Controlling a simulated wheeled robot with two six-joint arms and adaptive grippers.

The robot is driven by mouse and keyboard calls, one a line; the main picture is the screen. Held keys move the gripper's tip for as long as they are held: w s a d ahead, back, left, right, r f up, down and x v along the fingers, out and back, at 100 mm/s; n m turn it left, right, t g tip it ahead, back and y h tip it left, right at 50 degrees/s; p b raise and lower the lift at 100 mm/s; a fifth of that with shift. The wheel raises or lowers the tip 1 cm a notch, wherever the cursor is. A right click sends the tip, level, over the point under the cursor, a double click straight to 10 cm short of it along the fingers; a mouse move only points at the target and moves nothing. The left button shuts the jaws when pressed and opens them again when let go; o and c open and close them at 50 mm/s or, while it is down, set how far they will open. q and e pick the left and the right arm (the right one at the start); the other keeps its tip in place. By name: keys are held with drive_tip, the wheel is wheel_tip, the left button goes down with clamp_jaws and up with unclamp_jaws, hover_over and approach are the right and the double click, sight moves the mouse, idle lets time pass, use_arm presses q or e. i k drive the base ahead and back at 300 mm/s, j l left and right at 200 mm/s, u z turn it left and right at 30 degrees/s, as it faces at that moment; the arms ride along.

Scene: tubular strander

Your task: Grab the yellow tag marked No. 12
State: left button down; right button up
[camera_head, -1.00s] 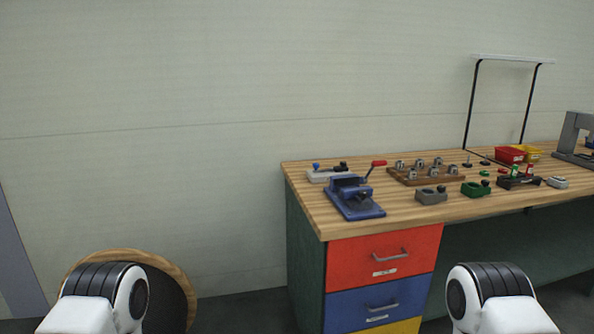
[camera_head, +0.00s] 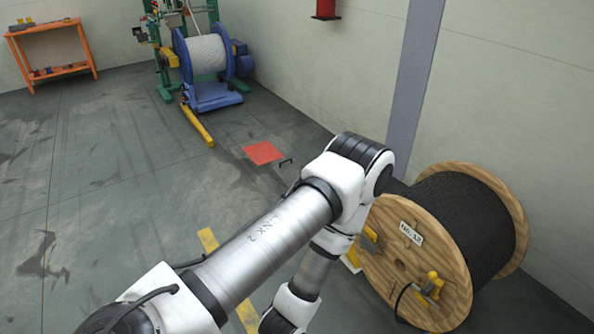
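A large wooden cable drum (camera_head: 440,262) wound with black cable stands on its rims at the lower right. Its near flange carries a pale label (camera_head: 411,233) that seems to read "No. 12", though the last digit is not sharp. A small yellow piece (camera_head: 370,234) sits on the left of the flange, and a larger yellow piece (camera_head: 432,287) with a black loop sits at its lower right. I cannot tell which of these is the tag. My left arm crosses in front, its elbow close to the drum's left. Neither gripper is in view.
A blue stand with a white-wound reel (camera_head: 205,54) and green frame stands at the back. An orange shelf (camera_head: 50,50) is at the far left. A red floor patch (camera_head: 263,152) and yellow floor stripe (camera_head: 207,241) mark the floor. The left floor is clear.

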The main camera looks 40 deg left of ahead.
sight(370, 235)
drive_tip(key=u, duration=0.85)
drive_tip(key=i+l+u, duration=0.1)
drive_tip(key=i+l, duration=1.5)
drive_tip(key=i, duration=0.05)
